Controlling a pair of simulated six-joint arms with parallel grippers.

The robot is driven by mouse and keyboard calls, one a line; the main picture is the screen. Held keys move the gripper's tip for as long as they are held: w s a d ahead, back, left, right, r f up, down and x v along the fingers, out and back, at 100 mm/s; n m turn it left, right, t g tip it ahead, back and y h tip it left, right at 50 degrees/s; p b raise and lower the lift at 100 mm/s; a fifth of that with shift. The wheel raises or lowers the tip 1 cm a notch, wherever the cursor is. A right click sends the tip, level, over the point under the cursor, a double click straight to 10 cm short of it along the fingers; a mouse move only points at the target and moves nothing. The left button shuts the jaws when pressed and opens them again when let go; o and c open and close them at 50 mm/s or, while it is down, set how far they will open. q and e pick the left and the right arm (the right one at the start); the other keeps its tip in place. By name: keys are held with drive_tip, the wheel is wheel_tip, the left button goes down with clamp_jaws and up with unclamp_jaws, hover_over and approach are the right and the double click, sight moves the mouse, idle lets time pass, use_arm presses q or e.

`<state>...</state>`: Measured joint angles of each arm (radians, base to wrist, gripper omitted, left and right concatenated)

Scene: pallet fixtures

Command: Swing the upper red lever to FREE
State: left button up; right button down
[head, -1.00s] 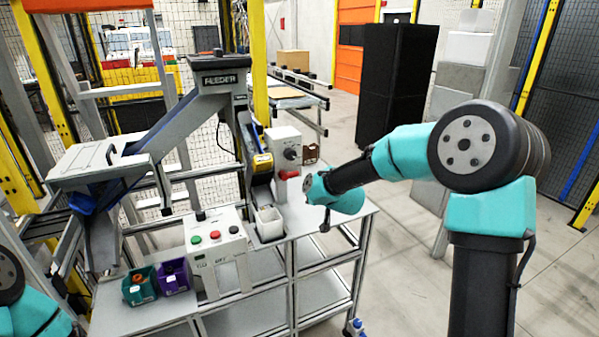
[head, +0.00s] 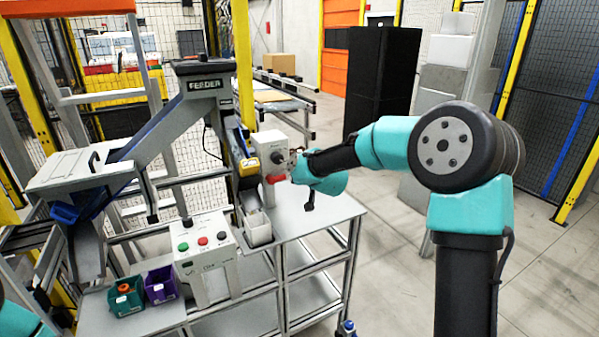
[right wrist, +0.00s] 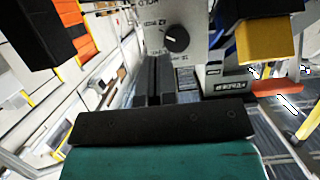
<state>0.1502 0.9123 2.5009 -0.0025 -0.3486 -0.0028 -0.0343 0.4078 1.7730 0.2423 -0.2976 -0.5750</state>
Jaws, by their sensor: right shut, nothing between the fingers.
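A red part (head: 275,178), which may be the lever, sits low on the front of the light grey control box (head: 268,143), below a round black knob (head: 278,157). In the right wrist view the grey panel with its black knob (right wrist: 176,38) faces the camera, and an orange-red bar (right wrist: 262,88) lies to the right. I cannot tell whether that bar is the same red part. My right gripper (right wrist: 153,80) is shut and empty, its dark fingers pointing at the panel below the knob. In the head view its fingers are mostly hidden beside the box. My left gripper is out of view.
A button box (head: 205,245), a teal bin (head: 126,293) and a purple bin (head: 161,286) stand at the left. The feeder chute (head: 170,125) rises behind. The bench right of the white bin is clear.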

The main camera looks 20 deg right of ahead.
hover_over(276, 178)
drive_tip(key=s+d, duration=0.4)
wheel_tip(276, 178, down, 2)
drive_tip(key=shift+w+a+f, duration=0.15)
drive_tip(key=shift+w+f, duration=0.2)
drive_tip(key=shift+f, duration=0.25)
drive_tip(key=shift+w+a+f, duration=0.15)
drive_tip(key=shift+w+f, duration=0.15)
drive_tip(key=shift+f, duration=0.25)
drive_tip(key=shift+w+f, duration=0.4)
drive_tip(key=shift+f, duration=0.3)
drive_tip(key=shift+a+f, duration=0.1)
drive_tip(key=shift+y, duration=0.3)
